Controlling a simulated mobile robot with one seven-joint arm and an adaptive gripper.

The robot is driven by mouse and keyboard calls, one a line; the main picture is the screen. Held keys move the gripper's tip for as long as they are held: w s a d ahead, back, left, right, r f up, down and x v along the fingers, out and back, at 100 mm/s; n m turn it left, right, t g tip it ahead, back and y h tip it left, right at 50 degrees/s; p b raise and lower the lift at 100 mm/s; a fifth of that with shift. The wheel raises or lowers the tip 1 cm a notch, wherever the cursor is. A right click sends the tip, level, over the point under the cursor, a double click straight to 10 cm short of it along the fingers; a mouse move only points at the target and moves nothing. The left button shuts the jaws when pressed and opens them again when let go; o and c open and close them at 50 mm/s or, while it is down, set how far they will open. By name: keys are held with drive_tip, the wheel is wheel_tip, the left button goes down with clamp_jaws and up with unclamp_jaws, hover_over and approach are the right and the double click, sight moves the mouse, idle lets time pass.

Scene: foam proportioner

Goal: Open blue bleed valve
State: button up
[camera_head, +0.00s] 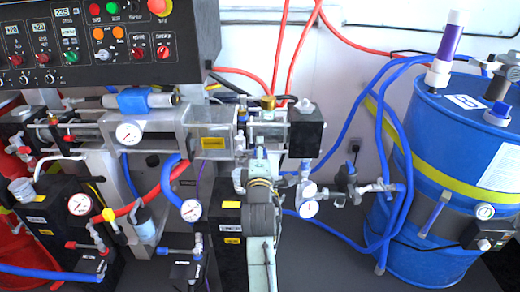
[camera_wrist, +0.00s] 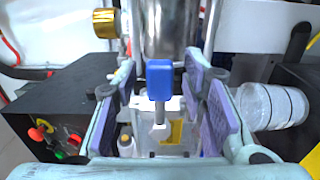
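In the wrist view, the blue bleed valve handle (camera_wrist: 160,78) stands upright on a thin metal stem. My gripper (camera_wrist: 160,64) is open, with one purple-padded finger on each side of the blue handle. A gap shows between the handle and each pad, so neither finger appears to touch it. In the head view, my gripper (camera_head: 259,155) reaches up to the middle of the machine, just right of the clear box with a yellow label. My arm and gripper cover that spot, and I cannot make out the blue handle there.
A metal cylinder (camera_wrist: 168,30) and a brass fitting (camera_wrist: 104,23) lie just beyond the fingers. A clear ribbed cylinder (camera_wrist: 272,107) is close on the right. In the head view, gauges (camera_head: 309,208) and hoses crowd the right side, and a blue drum (camera_head: 440,130) stands farther right.

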drive_tip(key=shift+w, duration=0.1)
drive_tip(key=shift+c, duration=0.3)
clamp_jaws()
idle(0.6)
